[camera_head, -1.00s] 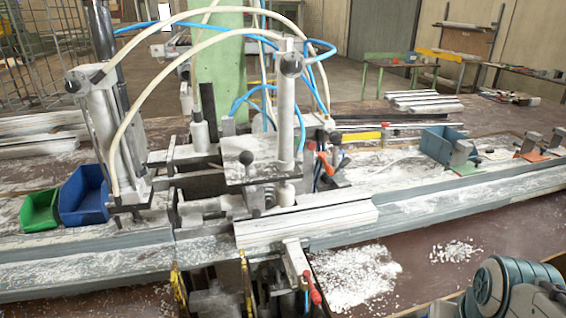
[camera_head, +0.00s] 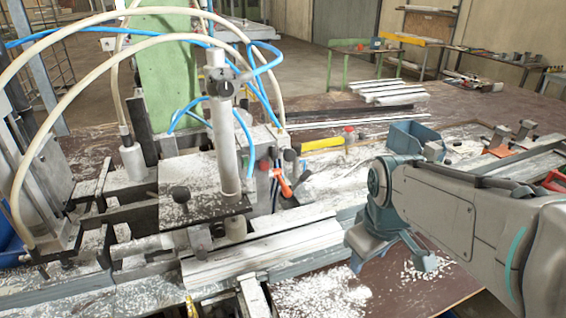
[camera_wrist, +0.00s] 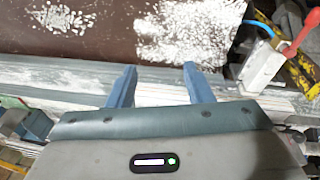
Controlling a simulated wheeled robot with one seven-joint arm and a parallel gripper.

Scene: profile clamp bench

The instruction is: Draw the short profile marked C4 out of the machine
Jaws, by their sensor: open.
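The short white profile (camera_head: 265,250) lies along the front of the clamp machine (camera_head: 205,185), beneath its upright post. Its marking cannot be read. My gripper (camera_head: 390,262) is open and empty, to the right of the profile's right end and over the front rail. In the wrist view the two blue fingers of my gripper (camera_wrist: 160,68) stand apart. A white profile strip (camera_wrist: 158,92) shows between and behind them; whether the fingers are level with it cannot be told.
A red-handled clamp (camera_wrist: 268,55) stands at the machine's front. White chips (camera_head: 325,297) cover part of the brown table. A blue bin (camera_head: 412,137) and more profiles (camera_head: 390,92) lie behind. Hoses arch over the machine. The brown table at front right (camera_head: 400,293) is mostly clear.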

